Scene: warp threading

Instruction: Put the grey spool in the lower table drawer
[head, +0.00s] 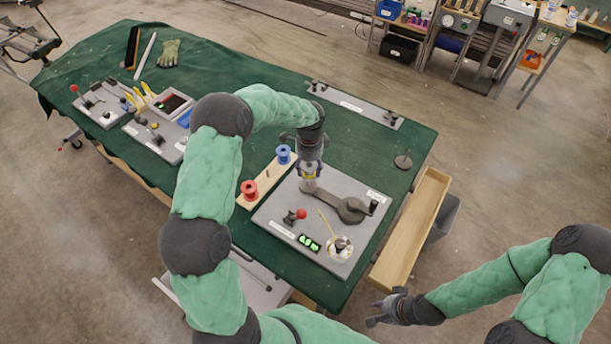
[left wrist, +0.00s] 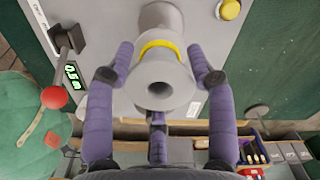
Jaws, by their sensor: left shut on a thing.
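The grey spool (head: 309,172) has a yellow band and is in my left gripper (head: 310,162), over the grey plate on the green table. In the left wrist view the spool (left wrist: 158,85) sits between the purple fingers of the left gripper (left wrist: 160,78), its hollow end facing the camera. I cannot tell whether the spool touches the plate. A long wooden drawer (head: 384,276) is pulled out at the table's right side and looks empty. I cannot tell which level it is. My right gripper (head: 372,312) is open and empty, in front of the drawer's near end.
A red spool (head: 249,189) and a blue spool (head: 283,154) stand on a wooden board. The grey plate (head: 285,231) carries a dark lever arm (head: 335,203), a red knob and a display. A grey bin-like shape (head: 442,219) is partly hidden beside the drawer.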

